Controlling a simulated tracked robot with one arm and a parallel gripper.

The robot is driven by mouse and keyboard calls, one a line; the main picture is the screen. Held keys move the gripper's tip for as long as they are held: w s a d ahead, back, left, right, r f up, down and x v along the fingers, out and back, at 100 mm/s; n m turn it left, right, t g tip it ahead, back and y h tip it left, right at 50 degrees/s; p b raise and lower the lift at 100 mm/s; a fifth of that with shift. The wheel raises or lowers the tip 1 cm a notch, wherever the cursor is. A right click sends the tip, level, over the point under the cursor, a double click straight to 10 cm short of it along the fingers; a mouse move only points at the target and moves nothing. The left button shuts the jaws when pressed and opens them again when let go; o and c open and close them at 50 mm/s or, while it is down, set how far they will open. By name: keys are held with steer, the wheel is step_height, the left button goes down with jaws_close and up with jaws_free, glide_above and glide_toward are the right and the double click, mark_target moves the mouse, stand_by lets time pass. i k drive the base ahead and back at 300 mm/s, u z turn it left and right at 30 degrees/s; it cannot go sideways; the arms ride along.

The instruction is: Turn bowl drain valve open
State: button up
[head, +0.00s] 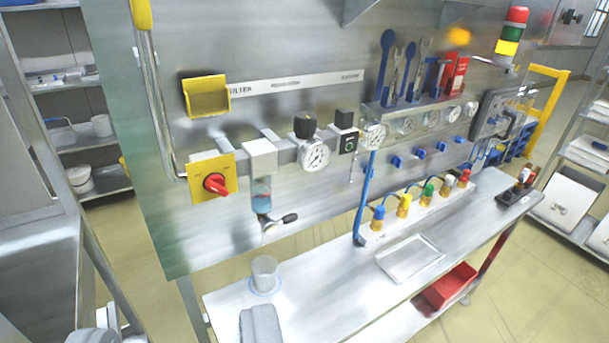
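The filter bowl (261,196), clear with bluish liquid and a reddish band, hangs under a light grey block (260,158) on the steel panel. Below it is the bowl drain valve (270,225), a small metal body with a lever. The lever's dark-tipped handle (289,218) points right and slightly up. Whether the valve is open or shut cannot be told. A clear beaker (265,270) stands on the bench roughly below the valve. My gripper is not in view.
A red rotary knob (215,184) on a yellow plate is left of the bowl. A gauge (315,155) with a black knob is to its right. A grey cloth (260,325) and a shallow tray (410,259) lie on the bench (325,285). A vertical pipe (163,110) stands at left.

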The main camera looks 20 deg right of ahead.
mark_target(268, 225)
steer(key=u, duration=1.55)
steer(key=k, duration=1)
steer(key=z, duration=1)
steer(key=i, duration=1)
